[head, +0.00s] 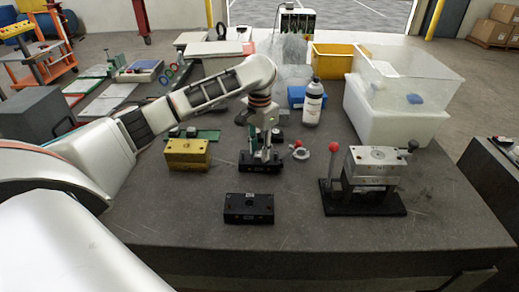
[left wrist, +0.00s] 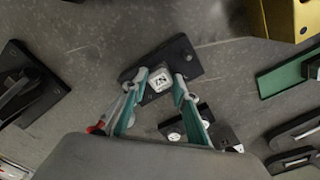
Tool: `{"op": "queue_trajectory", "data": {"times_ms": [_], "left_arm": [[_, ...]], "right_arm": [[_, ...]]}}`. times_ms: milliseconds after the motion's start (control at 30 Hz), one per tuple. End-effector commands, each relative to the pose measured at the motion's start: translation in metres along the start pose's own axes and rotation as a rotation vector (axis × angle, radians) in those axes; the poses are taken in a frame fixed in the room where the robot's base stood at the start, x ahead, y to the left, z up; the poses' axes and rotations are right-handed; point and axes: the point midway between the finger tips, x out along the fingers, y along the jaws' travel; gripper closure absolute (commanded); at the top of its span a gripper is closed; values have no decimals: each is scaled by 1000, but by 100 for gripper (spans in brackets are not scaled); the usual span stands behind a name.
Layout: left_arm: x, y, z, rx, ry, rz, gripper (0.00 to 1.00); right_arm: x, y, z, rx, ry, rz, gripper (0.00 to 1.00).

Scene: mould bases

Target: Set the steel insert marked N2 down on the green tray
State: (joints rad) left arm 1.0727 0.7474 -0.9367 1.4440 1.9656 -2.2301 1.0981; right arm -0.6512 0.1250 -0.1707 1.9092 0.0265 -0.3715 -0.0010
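The steel insert marked N2 (left wrist: 160,79) is a small light block in the left wrist view, its mark upside down there. It is at a black mould base (left wrist: 184,56), which also shows in the head view (head: 251,167). I cannot tell whether it is seated or slightly raised. My left gripper (head: 263,157) points down over that base. In the left wrist view its fingertips (left wrist: 161,77) close on opposite sides of the insert. The green tray (left wrist: 286,74) lies to the right there; in the head view it is partly hidden behind the yellow block (head: 208,135). My right gripper is not in view.
The yellow mould base (head: 187,154) stands left of the gripper. Another black base (head: 249,208) lies in front. The front tabletop is mostly clear.

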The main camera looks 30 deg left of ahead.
Motion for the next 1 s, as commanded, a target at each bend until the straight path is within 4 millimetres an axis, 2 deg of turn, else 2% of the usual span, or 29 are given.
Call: {"op": "queue_trajectory", "data": {"times_ms": [67,1000], "left_arm": [[0,0,0,0,-1,-1,100],[-21,0,0,-1,1,0,100]], "right_arm": [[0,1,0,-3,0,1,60],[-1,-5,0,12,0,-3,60]]}}
